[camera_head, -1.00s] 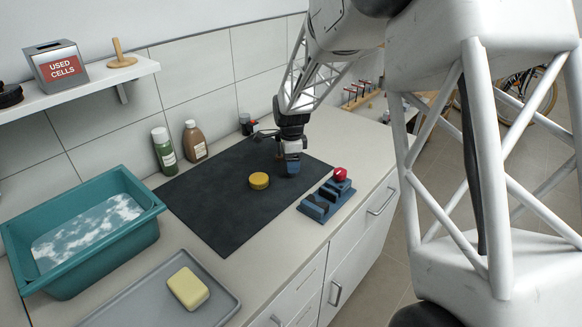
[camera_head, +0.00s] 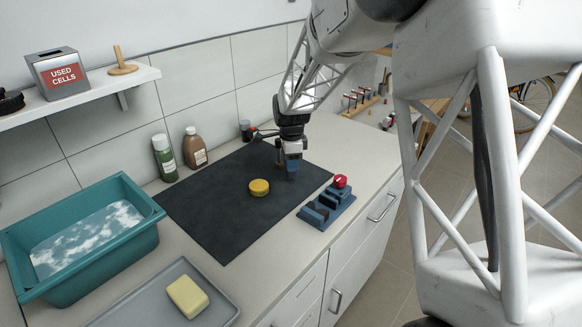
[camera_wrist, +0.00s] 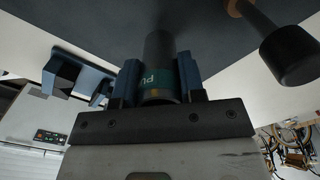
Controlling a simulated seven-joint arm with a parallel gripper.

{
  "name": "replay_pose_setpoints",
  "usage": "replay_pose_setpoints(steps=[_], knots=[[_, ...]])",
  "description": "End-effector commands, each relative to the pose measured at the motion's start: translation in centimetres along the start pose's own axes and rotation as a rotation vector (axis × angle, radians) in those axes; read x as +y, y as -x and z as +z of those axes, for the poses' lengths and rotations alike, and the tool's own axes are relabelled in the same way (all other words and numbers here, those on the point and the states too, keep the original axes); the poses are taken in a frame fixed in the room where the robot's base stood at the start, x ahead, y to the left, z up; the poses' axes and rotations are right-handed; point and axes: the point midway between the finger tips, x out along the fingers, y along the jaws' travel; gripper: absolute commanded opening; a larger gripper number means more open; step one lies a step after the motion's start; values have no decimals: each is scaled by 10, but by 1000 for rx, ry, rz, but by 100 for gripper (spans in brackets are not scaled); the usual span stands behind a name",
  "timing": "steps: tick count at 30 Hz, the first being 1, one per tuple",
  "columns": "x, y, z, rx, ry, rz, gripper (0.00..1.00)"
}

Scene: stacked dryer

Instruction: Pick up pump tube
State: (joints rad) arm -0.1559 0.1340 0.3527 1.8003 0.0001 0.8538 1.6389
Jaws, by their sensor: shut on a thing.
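In the head view my gripper (camera_head: 291,166) points down over the right part of the dark mat (camera_head: 215,215). The tube is small and hard to make out there, and I cannot tell whether it touches the mat.
A yellow round tin (camera_head: 259,187) lies on the mat left of my gripper. A blue holder with a red knob (camera_head: 327,207) stands to the right. Two bottles (camera_head: 195,147) stand by the wall. A teal basin (camera_head: 75,240) and a grey tray with soap (camera_head: 215,305) are left.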

Motion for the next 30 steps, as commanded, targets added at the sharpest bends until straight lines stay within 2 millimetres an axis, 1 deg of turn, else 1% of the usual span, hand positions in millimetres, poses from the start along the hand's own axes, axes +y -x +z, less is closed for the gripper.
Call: replay_pose_setpoints(steps=[1, 9, 15, 20, 30], knots=[[0, 8, 0, 0, 0, -2, 11], [0, 48, 0, 0, 0, -1, 11], [0, 70, 0, 0, 0, 0, 11], [0, 77, 0, 0, 0, -1, 11], [0, 78, 0, 0, 0, 0, 11]])
